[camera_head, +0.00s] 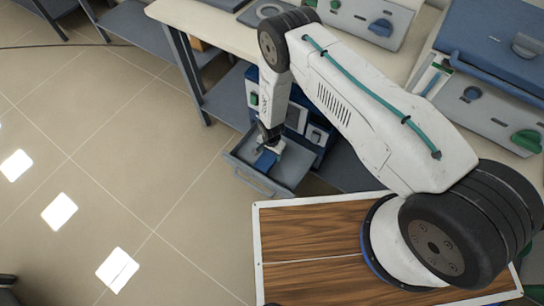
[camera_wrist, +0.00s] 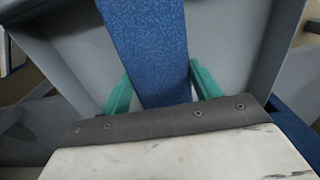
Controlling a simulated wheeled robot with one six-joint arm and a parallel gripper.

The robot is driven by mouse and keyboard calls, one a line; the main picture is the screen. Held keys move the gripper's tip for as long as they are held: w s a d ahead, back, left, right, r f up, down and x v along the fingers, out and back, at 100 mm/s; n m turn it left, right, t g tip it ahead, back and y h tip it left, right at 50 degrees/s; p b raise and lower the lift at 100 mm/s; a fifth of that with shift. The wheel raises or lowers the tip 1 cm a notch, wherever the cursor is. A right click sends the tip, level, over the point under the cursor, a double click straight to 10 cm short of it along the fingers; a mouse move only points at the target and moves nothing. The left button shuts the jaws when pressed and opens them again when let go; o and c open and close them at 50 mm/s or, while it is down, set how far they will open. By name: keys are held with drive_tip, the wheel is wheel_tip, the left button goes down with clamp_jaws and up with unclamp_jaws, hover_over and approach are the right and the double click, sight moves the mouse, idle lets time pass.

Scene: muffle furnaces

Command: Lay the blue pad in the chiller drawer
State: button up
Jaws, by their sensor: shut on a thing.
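The blue pad (camera_head: 265,160) is a small textured blue slab. In the wrist view the pad (camera_wrist: 148,45) stands out between the two green fingers of my gripper (camera_wrist: 163,92), which is shut on its near end. In the head view my gripper (camera_head: 268,146) points down over the open grey chiller drawer (camera_head: 293,168). The pad lies within the drawer's outline there. The drawer's grey inside (camera_wrist: 228,40) shows around the pad in the wrist view. I cannot tell whether the pad touches the drawer floor.
The blue chiller cabinet (camera_head: 317,132) stands under the pale bench (camera_head: 215,28), behind the pulled-out drawer. A grey lower shelf (camera_head: 228,100) is to its left. Furnaces with blue and green knobs (camera_head: 490,75) stand on the bench. The tiled floor (camera_head: 130,170) at left is clear.

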sight(271, 157)
drive_tip(key=shift+f, duration=2.2)
drive_tip(key=o, duration=0.9)
drive_tip(key=shift+f, duration=0.15)
drive_tip(key=shift+o, duration=0.2)
wheel_tip(271, 157, up, 12)
drive_tip(key=shift+r, duration=0.2)
